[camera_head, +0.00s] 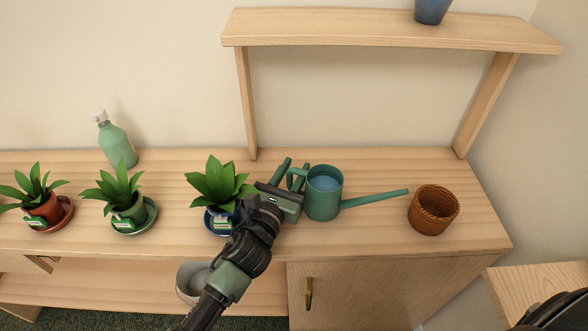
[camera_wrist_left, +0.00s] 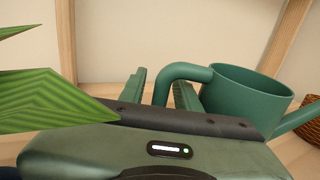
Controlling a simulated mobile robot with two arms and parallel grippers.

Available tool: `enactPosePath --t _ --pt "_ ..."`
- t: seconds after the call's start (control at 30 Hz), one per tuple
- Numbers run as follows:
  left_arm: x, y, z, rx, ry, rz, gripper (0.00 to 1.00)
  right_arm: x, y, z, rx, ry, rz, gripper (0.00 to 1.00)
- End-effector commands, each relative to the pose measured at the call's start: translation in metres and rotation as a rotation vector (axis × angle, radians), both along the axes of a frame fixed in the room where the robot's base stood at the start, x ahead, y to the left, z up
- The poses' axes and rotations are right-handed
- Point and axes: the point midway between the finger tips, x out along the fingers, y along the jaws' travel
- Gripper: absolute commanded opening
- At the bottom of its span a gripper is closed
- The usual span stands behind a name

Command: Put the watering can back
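The green watering can (camera_head: 324,199) stands upright on the wooden bench, with bluish water inside and its spout pointing right. Its handle is on the left side, toward my left gripper. My left gripper (camera_head: 294,172) is at the handle with its fingers apart. In the left wrist view, the can (camera_wrist_left: 245,100) is at the right, and its curved handle (camera_wrist_left: 183,73) comes down between the two fingers of the gripper (camera_wrist_left: 160,92). A gap shows beside the handle, so the fingers are not closed on it. My right gripper is not in view.
A potted plant (camera_head: 218,180) stands close left of my left gripper; its leaf (camera_wrist_left: 60,98) reaches near it. Two more potted plants and a green bottle (camera_head: 116,143) are farther left. A wicker basket (camera_head: 433,211) is near the spout tip. A raised shelf (camera_head: 380,30) holds a blue pot (camera_head: 432,10).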

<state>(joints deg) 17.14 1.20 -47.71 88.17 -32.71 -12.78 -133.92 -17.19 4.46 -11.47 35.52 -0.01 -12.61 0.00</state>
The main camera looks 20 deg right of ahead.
Motion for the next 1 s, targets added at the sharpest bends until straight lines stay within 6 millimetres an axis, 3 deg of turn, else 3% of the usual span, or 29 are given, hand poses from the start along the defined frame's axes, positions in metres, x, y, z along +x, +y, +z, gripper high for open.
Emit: enactPosePath --t 0.43,0.8,1.0 --pt "-0.006 0.006 0.002 0.001 0.0 0.0 0.36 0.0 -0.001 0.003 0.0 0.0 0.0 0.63" --pt "-0.065 0.053 0.002 0.001 0.002 0.0 0.36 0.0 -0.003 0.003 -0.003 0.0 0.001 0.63" --pt "-0.087 0.071 0.002 -0.001 0.001 0.0 0.36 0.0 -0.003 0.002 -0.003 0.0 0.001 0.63"
